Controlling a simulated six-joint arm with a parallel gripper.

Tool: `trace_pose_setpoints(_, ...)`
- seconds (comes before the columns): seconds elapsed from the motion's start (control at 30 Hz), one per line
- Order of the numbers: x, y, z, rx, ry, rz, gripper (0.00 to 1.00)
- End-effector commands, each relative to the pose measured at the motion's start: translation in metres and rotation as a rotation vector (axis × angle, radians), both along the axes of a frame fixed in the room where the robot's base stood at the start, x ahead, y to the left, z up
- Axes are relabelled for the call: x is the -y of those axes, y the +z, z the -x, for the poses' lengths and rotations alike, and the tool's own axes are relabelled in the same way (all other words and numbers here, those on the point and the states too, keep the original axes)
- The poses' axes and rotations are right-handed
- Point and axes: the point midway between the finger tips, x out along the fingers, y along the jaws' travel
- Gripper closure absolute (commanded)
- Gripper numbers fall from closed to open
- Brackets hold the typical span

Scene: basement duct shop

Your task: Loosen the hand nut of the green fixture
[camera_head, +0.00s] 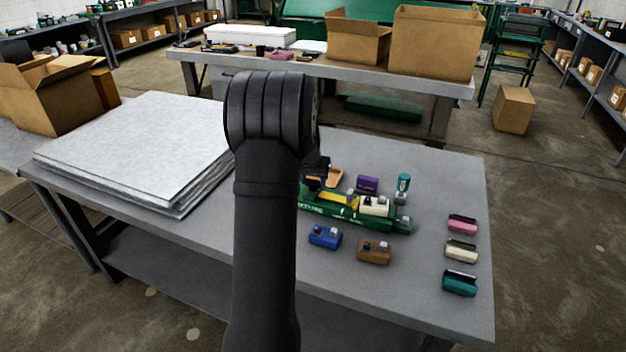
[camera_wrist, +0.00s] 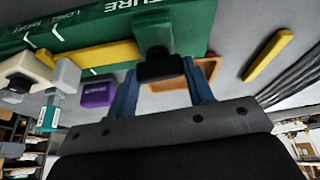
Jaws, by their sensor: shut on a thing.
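The green fixture (camera_head: 400,226) lies on the grey bench, partly hidden behind my arm in the head view. In the wrist view its green body (camera_wrist: 110,28) carries a yellow strip (camera_wrist: 100,54) and a green upright block. A black hand nut (camera_wrist: 162,69) sits at that block's end. My gripper (camera_wrist: 161,72) has its two blue fingers on either side of the nut and is shut on it. A cream block (camera_head: 374,205) sits at the fixture's other end, and it also shows in the wrist view (camera_wrist: 28,70). The head view mostly hides my fingers.
Purple (camera_head: 367,184), blue (camera_head: 325,237) and brown (camera_head: 375,252) blocks lie close around the fixture. An orange tray (camera_wrist: 206,73) is beside my fingers. Pink (camera_head: 462,223), cream (camera_head: 461,250) and teal (camera_head: 459,283) blocks are at right. White sheets (camera_head: 140,145) are stacked at left.

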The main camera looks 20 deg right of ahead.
Motion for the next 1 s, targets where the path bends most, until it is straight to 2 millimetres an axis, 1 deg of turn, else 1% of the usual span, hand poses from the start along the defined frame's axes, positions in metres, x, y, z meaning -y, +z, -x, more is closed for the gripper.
trace_pose_setpoints(0.27,0.0021,-0.0002,0.0016,0.000,0.226,-0.002,0.76)
trace_pose_setpoints(1.0,0.0065,-0.0006,0.0015,0.000,0.930,-0.002,0.76)
